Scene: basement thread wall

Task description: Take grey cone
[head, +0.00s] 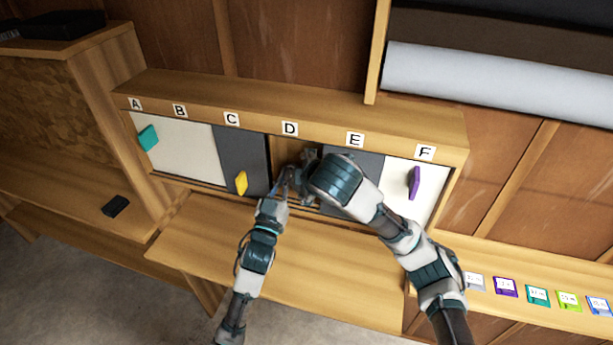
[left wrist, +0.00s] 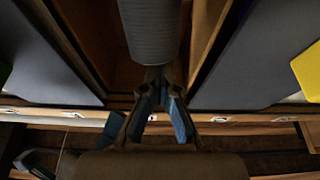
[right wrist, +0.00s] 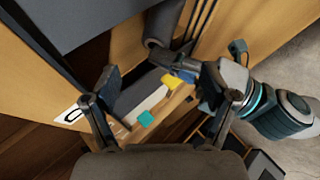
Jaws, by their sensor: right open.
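The grey cone (left wrist: 150,30) is a dark grey, ribbed roll standing in the open bay under label D, and it also shows in the right wrist view (right wrist: 163,22). My left gripper (left wrist: 160,85) has its fingers close together at the cone's near end and appears closed on it. In the head view my left gripper (head: 287,180) is at the D opening, where the arms hide the cone. My right gripper (right wrist: 163,78) is open and empty, its fingers wide apart, beside the left gripper in front of the cabinet.
Grey sliding panels flank the bay, with a yellow handle (head: 241,183) on the left and a purple handle (head: 414,183) on the right white panel. A teal handle (head: 148,138) is under A. The wooden shelf (head: 290,262) below is clear. Several coloured boxes (head: 537,296) lie at right.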

